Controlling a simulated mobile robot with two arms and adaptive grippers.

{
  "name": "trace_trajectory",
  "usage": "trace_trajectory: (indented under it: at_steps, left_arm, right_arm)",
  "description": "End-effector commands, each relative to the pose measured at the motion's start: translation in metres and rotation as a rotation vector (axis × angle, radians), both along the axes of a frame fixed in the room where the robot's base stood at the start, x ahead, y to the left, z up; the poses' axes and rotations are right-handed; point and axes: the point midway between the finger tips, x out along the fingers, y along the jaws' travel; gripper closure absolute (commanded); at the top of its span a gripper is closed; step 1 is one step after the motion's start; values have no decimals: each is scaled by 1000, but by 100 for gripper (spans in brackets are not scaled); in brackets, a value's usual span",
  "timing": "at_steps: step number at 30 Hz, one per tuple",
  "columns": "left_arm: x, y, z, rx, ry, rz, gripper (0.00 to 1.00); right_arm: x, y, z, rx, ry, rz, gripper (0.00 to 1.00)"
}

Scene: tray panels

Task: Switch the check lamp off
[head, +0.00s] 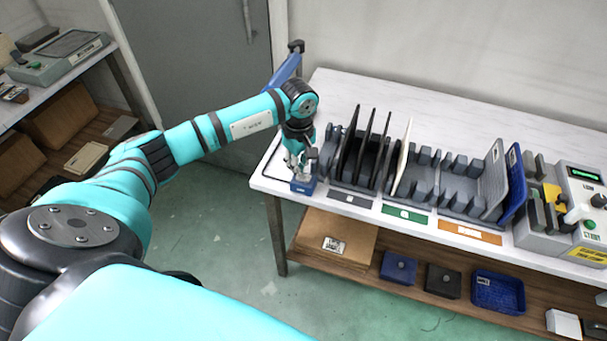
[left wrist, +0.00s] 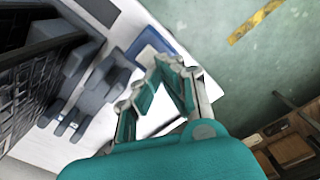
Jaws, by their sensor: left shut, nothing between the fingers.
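A small blue box (head: 303,186), which looks like a switch box, sits at the front left corner of the white table. A dark cable runs beside it along the table edge. A blue arm with a dark joint (head: 290,62) rises behind my left arm; it may be the check lamp, but its head and any glow are hidden or unclear. My left gripper (head: 300,162) is shut and empty, pointing down just over the blue box. In the left wrist view the fingertips (left wrist: 168,68) meet near the blue box (left wrist: 152,45); I cannot tell whether they touch it.
Right of the box, a grey slotted rack (head: 345,165) holds dark panels (head: 365,145) and a white panel (head: 402,158). A grey tester (head: 585,205) stands at the far right. A lower shelf (head: 365,255) carries cardboard and small trays. The floor left of the table is clear.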

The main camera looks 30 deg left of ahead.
Motion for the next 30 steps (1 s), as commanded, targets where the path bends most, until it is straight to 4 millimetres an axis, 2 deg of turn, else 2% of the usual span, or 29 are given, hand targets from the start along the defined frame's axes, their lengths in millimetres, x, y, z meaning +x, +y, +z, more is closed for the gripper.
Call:
trace_trajectory:
  at_steps: [1,18,30]
  left_arm:
    - [0,0,7,1,-1,0,100]
    - [0,0,52,1,-1,0,100]
    - [0,0,55,1,0,0,100]
  right_arm:
    - [0,0,5,0,0,0,100]
    - [0,-1,28,-2,0,1,100]
    - [0,-1,29,-1,0,1,100]
